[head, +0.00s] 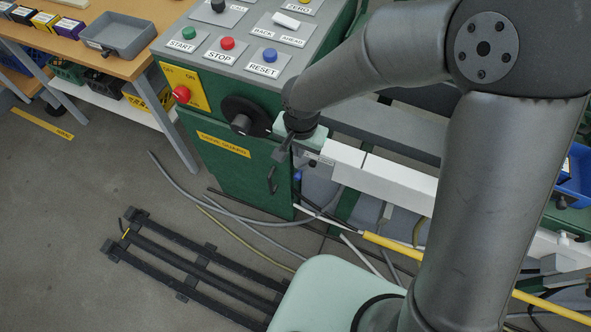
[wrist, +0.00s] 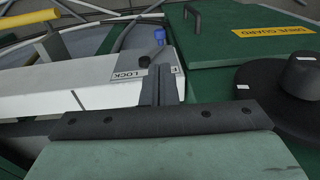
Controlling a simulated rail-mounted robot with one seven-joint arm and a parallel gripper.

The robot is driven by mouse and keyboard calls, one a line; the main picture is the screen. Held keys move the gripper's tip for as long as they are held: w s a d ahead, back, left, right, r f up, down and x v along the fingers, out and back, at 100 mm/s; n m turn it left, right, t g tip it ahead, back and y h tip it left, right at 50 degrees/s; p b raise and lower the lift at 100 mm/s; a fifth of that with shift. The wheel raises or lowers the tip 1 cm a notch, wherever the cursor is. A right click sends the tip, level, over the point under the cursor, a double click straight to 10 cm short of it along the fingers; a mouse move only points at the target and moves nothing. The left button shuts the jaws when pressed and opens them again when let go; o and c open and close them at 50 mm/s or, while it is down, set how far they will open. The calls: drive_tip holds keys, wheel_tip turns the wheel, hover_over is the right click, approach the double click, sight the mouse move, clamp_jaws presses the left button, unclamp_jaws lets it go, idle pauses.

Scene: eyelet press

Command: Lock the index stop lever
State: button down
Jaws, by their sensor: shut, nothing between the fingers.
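A small lever with a blue knob (wrist: 160,36) and a dark stem stands at a pale plate marked LOCK (wrist: 128,74) in the wrist view. The blue knob also shows in the head view (head: 297,176), just below the white rail's left end. My gripper (wrist: 158,78) is shut and empty; its fingertips appear close to the plate and the lever's base, partly covering the plate. I cannot tell whether they touch. In the head view my gripper (head: 282,153) is in front of the green cabinet. The lever's exact setting is unclear.
A black handwheel (head: 243,118) is left of my gripper. The green guard door (head: 232,168) has a black handle (head: 272,180). A panel of buttons (head: 235,50) is above. A white rail (head: 400,179) runs right. Cables and a black rack (head: 195,268) lie on the floor.

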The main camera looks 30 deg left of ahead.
sight(298, 176)
drive_tip(key=f, duration=0.9)
drive_tip(key=w+f, duration=0.1)
drive_tip(key=f, duration=0.4)
drive_tip(key=shift+a, duration=0.4)
